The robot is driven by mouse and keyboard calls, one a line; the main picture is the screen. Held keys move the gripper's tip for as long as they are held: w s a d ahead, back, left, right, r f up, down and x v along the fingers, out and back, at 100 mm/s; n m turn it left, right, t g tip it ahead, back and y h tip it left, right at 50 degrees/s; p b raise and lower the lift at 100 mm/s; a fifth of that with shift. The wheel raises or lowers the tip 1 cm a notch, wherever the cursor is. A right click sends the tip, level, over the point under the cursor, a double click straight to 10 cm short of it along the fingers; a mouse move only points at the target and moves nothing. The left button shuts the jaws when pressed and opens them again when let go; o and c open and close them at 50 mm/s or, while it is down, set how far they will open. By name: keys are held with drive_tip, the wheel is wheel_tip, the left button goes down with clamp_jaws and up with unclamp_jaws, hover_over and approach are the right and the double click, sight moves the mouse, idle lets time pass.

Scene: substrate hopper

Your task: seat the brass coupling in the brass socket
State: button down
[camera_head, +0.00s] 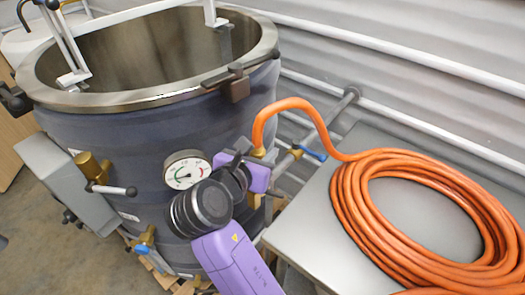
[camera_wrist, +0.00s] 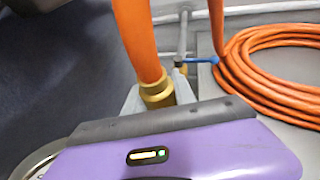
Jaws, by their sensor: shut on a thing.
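The brass coupling (camera_wrist: 157,92) is on the end of a thick orange hose (camera_wrist: 137,40). In the wrist view my gripper (camera_wrist: 158,87) is shut on the coupling, with a grey finger on each side. In the head view the coupling (camera_head: 258,152) shows just above my purple gripper body, right of the pressure gauge and close to the hopper wall. The hose arches up from it. A brass fitting with a lever (camera_head: 88,165) sits on the hopper's left front; it looks like the socket, but I cannot be sure. The coupling's lower end is hidden.
The large grey hopper (camera_head: 150,130) has an open steel rim and a pressure gauge (camera_head: 186,170). The orange hose coil lies on a grey bench (camera_head: 310,225) at right. A blue-handled valve (camera_head: 312,153) is on a pipe behind. A grey box (camera_head: 75,185) stands left of the hopper.

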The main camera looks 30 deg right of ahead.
drive_tip(key=shift+f, duration=0.1)
drive_tip(key=shift+f, duration=1)
drive_tip(key=c, duration=0.9)
unclamp_jaws()
drive_tip(key=shift+c, duration=0.2)
drive_tip(key=v, duration=0.8)
drive_tip(key=shift+b, duration=0.45)
